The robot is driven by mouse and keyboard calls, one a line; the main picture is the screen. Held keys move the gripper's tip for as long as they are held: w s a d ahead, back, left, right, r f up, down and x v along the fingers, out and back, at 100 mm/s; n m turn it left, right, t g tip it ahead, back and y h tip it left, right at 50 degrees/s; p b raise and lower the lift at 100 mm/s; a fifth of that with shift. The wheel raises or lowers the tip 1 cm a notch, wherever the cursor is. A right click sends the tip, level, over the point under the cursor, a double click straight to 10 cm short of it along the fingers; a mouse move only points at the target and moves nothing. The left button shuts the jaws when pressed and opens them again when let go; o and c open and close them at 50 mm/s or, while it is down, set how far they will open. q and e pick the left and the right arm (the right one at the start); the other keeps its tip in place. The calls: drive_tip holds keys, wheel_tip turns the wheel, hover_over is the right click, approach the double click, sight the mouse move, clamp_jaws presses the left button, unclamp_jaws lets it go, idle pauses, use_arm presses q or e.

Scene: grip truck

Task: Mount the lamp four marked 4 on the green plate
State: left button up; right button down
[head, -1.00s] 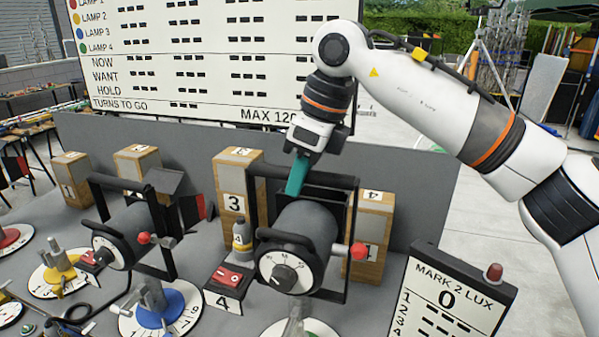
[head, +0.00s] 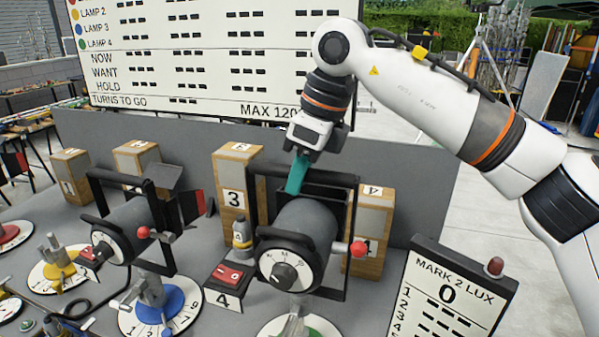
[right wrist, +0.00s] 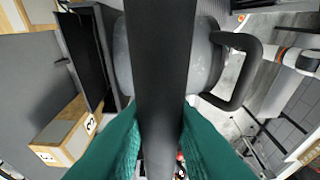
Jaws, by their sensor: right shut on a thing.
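Lamp four (head: 303,232) is a dark grey drum in a black yoke with a white dial and a red knob at its right side. My right gripper (head: 297,186) is above it with teal fingers. In the right wrist view the fingers (right wrist: 160,125) are shut on the black yoke bar (right wrist: 162,60). The green plate (head: 322,327) shows at the bottom edge, below the lamp, partly cut off. A grey fitting (head: 295,326) stands over it. Whether lamp and fitting touch is hidden. My left gripper is not in view.
Wooden blocks (head: 233,198) stand behind. Another lamp (head: 128,225) and the blue plate (head: 160,309) are left. A meter board (head: 455,290) stands right.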

sight(299, 216)
drive_tip(key=shift+d+b+x, duration=0.2)
drive_tip(key=shift+b+x, duration=0.45)
drive_tip(key=shift+x, duration=0.25)
drive_tip(key=shift+d+b+x, duration=0.2)
drive_tip(key=shift+b+x, duration=0.4)
drive_tip(key=shift+x, duration=0.3)
idle(0.6)
drive_tip(key=shift+s+f+b, duration=0.1)
drive_tip(key=shift+f+b, duration=1)
drive_tip(key=shift+f, duration=0.8)
drive_tip(key=c, duration=1.2)
unclamp_jaws()
drive_tip(key=shift+s, duration=0.15)
drive_tip(key=shift+f, duration=0.2)
drive_tip(key=b+v, duration=0.1)
drive_tip(key=v, duration=1.1)
drive_tip(key=shift+d+r, duration=0.1)
drive_tip(key=shift+r, duration=0.15)
